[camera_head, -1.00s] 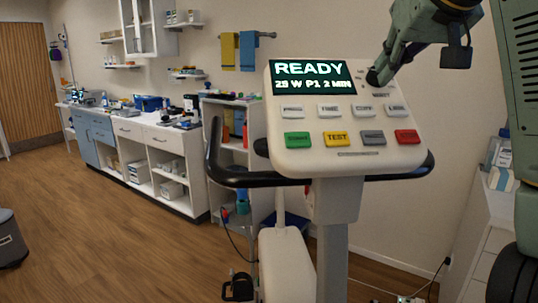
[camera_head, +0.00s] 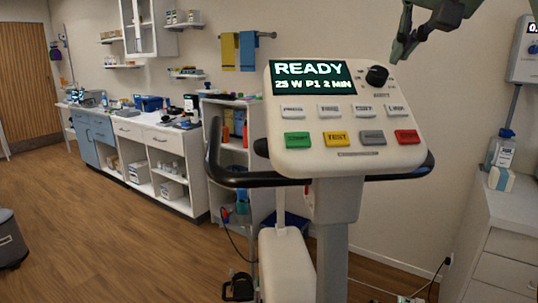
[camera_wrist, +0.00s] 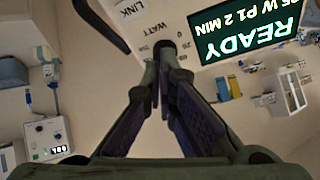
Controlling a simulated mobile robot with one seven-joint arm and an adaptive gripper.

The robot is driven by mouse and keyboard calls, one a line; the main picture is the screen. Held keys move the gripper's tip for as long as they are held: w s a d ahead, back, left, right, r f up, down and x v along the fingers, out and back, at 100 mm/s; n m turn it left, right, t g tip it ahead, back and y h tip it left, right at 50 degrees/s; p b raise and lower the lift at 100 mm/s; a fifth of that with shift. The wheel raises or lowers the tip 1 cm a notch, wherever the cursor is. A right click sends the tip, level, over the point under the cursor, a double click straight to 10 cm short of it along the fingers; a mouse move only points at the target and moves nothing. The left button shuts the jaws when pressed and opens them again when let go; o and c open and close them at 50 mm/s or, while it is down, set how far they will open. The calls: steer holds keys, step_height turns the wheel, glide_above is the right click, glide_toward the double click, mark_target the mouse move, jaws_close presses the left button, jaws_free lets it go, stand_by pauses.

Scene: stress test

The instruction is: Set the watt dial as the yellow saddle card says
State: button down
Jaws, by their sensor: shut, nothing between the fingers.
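The console (camera_head: 345,160) has a dark screen (camera_head: 312,77) reading "READY" and "25 W P1 2 MIN". The black watt dial (camera_head: 377,76) sits at the console's upper right and is fully in sight. My gripper (camera_head: 403,50) is above and right of the dial, apart from it and empty. In the wrist view my shut gripper (camera_wrist: 159,88) points toward the dial (camera_wrist: 165,47), which shows just beyond the fingertips beside the word "WATT". The dial's exact pointer setting is too small to read. The yellow saddle card is not in view.
Black handlebars (camera_head: 235,178) stick out around the console. A white cabinet (camera_head: 505,225) stands at the right, with a bottle and a small box on it, below a wall unit (camera_head: 522,58). A long counter (camera_head: 150,130) runs along the left wall.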

mark_target(377, 76)
steer(key=shift+m, duration=0.7)
steer(key=shift+s+a+f+b+x, duration=0.1)
steer(key=shift+s+f+b+x, duration=0.1)
steer(key=shift+x, duration=0.9)
steer(key=shift+s+a+f+b+x, duration=0.1)
steer(key=shift+f+b+x, duration=0.1)
steer(key=shift+x, duration=0.9)
steer(key=shift+s+f+b+x, duration=0.15)
steer(key=shift+f+b+x, duration=0.05)
steer(key=shift+x, duration=0.9)
steer(key=shift+a, duration=0.1)
steer(key=shift+w+a+r+p, duration=0.1)
steer(key=shift+a+p, duration=0.1)
steer(key=shift+a, duration=0.2)
steer(key=shift+w+a+r+p, duration=0.15)
steer(key=shift+a+p, duration=0.05)
steer(key=shift+a, duration=0.15)
steer(key=shift+w+a+r, duration=0.15)
steer(key=shift+a, duration=0.1)
steer(key=shift+w+a, duration=0.1)
